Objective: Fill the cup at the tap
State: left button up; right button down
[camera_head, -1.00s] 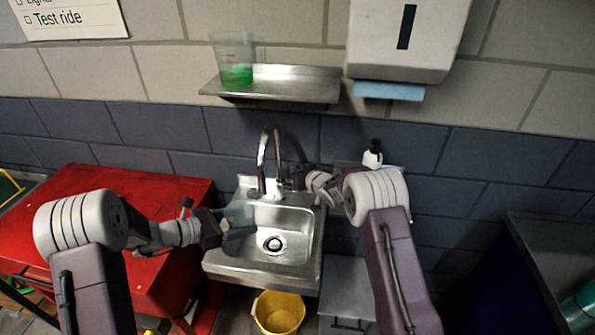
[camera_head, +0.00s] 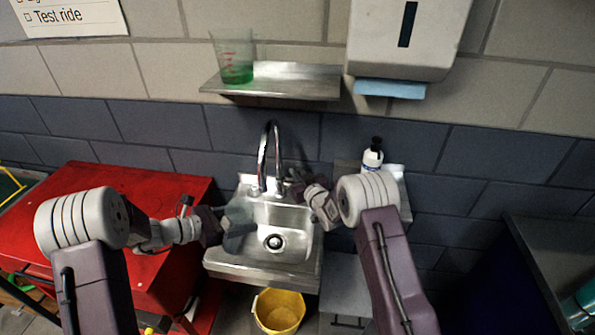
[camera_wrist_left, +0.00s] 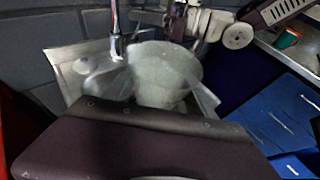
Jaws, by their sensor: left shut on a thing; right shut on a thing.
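A translucent, pale cup (camera_head: 238,214) is held by my left gripper (camera_head: 228,222) over the left part of the sink basin. The left wrist view shows the cup (camera_wrist_left: 165,72) close up, with the tap spout near its left rim. Whether there is water in it I cannot tell. The chrome tap (camera_head: 263,155) arches up behind the basin. My right gripper (camera_head: 294,186) is shut at the right side of the tap's base, on what looks like the tap handle. The jaws there are small and partly hidden by the wrist.
The steel sink (camera_head: 262,268) hangs on the wall with a yellow bucket (camera_head: 279,312) below. A shelf (camera_head: 285,84) above carries a clear beaker (camera_head: 232,57) with green in it. A soap bottle (camera_head: 372,156) stands to the right, a red cabinet (camera_head: 150,188) to the left.

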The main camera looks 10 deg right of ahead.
jog(key=c, duration=1.5)
grip_release()
notch_tip(320, 180, up, 10)
